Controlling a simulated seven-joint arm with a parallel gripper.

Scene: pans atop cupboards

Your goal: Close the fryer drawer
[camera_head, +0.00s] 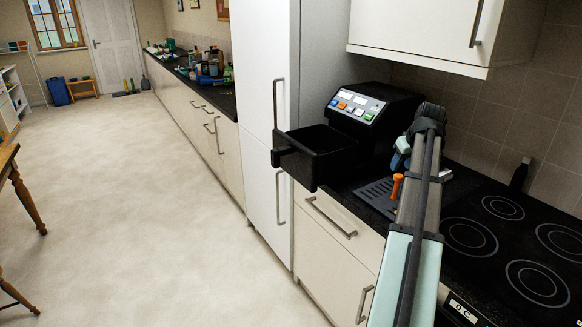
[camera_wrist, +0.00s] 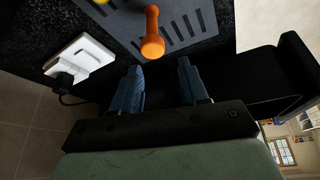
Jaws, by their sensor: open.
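The black fryer (camera_head: 372,110) stands on the counter beside the tall cabinet, with a sloped panel of coloured buttons. Its drawer (camera_head: 312,158) is pulled out to the left, past the counter's front edge, with the handle (camera_head: 285,151) at its outer end. In the wrist view the drawer (camera_wrist: 266,82) shows dark at the right, with its handle (camera_wrist: 299,54) at the far right. My gripper (camera_head: 402,152) is to the right of the fryer, above the counter. Its two blue fingers stand apart with nothing between them in the wrist view (camera_wrist: 162,80).
The hob (camera_head: 510,235) lies right. The floor (camera_head: 150,200) left of the drawer is clear.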

